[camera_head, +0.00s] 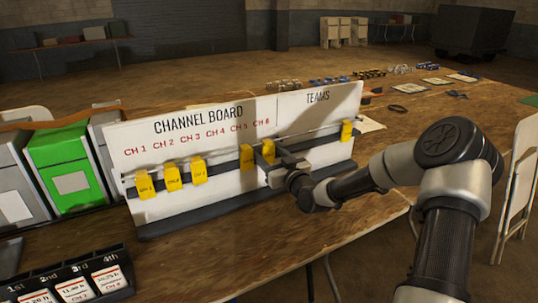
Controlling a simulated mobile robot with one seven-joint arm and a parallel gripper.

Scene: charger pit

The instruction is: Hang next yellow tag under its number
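The white channel board (215,195) stands on the table, with red labels CH 1 to CH 6 on its left part and a TEAMS part at the right. Yellow tags hang on its rail: a left tag (145,185), a second tag (172,177) and a third tag (198,170), below CH 1 to CH 3. Another tag (247,157) hangs further right, and one more tag (268,151) is beside my gripper (276,168). A last tag (346,131) is under TEAMS. My gripper is close to the board; its fingers are too small and dark to tell whether they hold the tag.
A green box (68,170) and grey boxes stand left of the board. A black rack (75,279) with cards marked 1st to 4th is at front left. The wooden table (330,215) is bare before the board. A white chair (520,180) stands at right.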

